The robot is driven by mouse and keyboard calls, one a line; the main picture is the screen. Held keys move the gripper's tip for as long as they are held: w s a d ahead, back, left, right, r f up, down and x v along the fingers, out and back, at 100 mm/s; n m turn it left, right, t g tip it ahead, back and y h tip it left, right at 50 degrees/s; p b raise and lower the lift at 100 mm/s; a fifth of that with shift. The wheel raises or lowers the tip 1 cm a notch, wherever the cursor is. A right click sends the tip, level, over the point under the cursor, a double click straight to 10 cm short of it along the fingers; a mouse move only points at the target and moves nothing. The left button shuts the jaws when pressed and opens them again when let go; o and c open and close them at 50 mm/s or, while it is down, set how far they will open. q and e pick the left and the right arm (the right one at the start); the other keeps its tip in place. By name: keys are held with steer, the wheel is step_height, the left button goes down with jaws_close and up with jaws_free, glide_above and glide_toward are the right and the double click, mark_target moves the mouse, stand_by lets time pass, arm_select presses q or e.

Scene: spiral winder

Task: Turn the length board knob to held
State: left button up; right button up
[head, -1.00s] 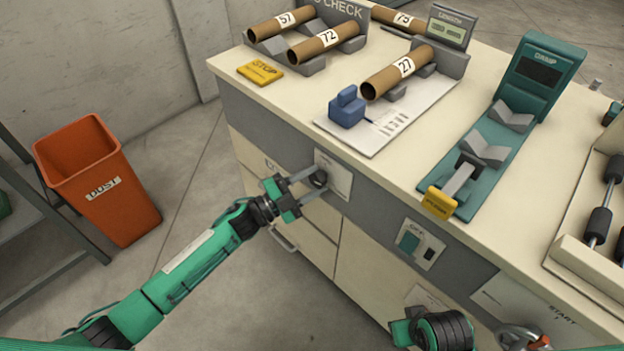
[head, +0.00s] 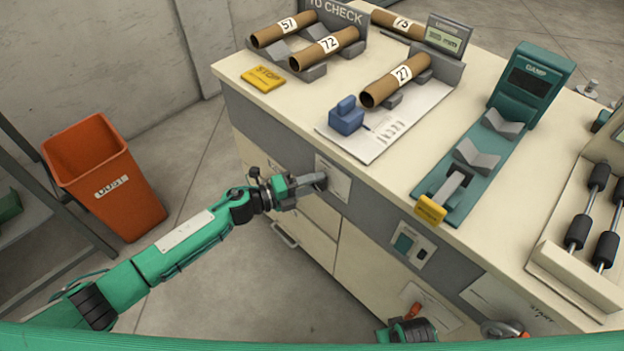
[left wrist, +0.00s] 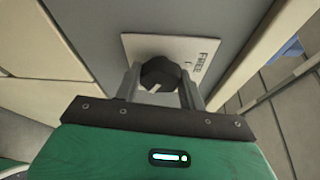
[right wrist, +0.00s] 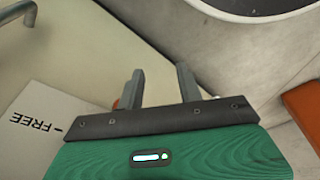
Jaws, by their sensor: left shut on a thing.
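The length board knob is a dark round knob (left wrist: 158,73) with a white mark on its face. It sits on a pale plate (left wrist: 130,46) lettered FREE, on the grey front band of the bench; the plate also shows in the head view (head: 338,186). My left gripper (head: 312,183) is at this plate, with one finger on each side of the knob, shut on it. The fingers hide the knob in the head view. The length board (head: 410,112) lies on the bench top above. My right gripper (right wrist: 161,88) is open and empty low by the bench front.
A tube marked 27 (head: 395,82) and a blue block (head: 346,118) are on the length board. A teal clamp stand (head: 490,140) stands to its right. An orange dust bin (head: 105,180) is on the floor at left. Another FREE plate (right wrist: 38,128) shows near my right gripper.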

arm_select(q)
steer(key=shift+m, duration=0.4)
arm_select(e)
steer(key=shift+s+d+f, duration=0.15)
steer(key=shift+s+f, duration=0.05)
steer(key=shift+f, duration=0.85)
arm_select(q)
steer(key=o, duration=1)
steer(key=shift+c, duration=0.2)
steer(key=shift+s+a, duration=0.1)
steer(key=v, duration=1.3)
steer(key=shift+a+b, duration=0.25)
steer(key=shift+b, duration=0.15)
arm_select(e)
steer(key=r, duration=0.4)
steer(key=shift+w, duration=0.35)
